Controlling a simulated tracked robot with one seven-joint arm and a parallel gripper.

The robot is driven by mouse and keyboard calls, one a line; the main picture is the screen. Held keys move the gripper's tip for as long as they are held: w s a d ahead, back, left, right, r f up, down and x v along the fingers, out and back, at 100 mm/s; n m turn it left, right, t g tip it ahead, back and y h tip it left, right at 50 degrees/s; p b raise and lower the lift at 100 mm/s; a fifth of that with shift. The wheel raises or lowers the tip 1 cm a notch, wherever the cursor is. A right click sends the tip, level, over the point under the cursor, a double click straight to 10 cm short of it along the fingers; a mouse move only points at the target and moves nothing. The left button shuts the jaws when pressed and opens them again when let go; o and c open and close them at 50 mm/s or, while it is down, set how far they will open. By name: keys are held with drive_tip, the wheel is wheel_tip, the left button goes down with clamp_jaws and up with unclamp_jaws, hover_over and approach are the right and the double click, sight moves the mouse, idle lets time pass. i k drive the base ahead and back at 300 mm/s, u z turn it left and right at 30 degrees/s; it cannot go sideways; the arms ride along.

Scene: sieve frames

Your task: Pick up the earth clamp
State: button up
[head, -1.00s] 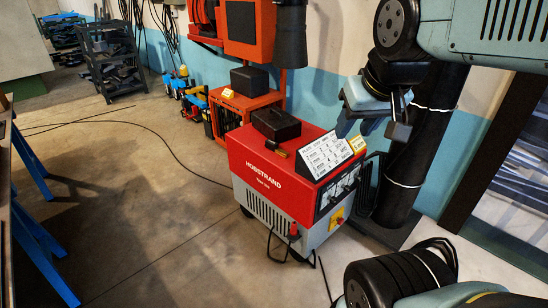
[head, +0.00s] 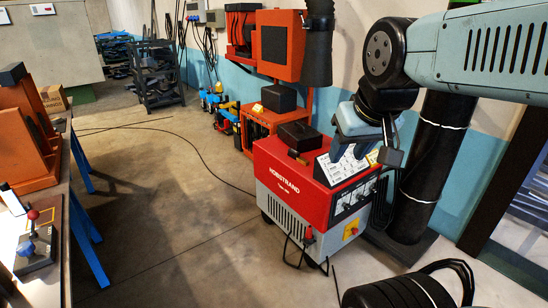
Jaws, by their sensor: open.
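I cannot make out an earth clamp for certain. A small brass-coloured piece (head: 297,158) lies on top of the red welding machine (head: 290,179), beside a black box (head: 299,135); it is too small to identify. My gripper (head: 350,150) hangs pointing down at the right, in front of the machine's sloped label panel in the picture. Its jaws are open, and I see nothing between them. It covers part of the panel and the machine's right top.
A workbench (head: 62,240) along the left edge carries orange angle plates (head: 28,130) and a board (head: 42,245) with a red-knobbed lever and a blue part. A black cable crosses the clear floor (head: 165,230). A dark rack (head: 158,75) stands at the back.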

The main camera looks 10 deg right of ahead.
sight(293, 153)
drive_tip(key=u, duration=0.4)
drive_tip(key=i, duration=1.45)
drive_tip(key=z, duration=1.65)
drive_tip(key=i, duration=0.5)
drive_tip(key=u, duration=0.15)
drive_tip(key=k, duration=0.9)
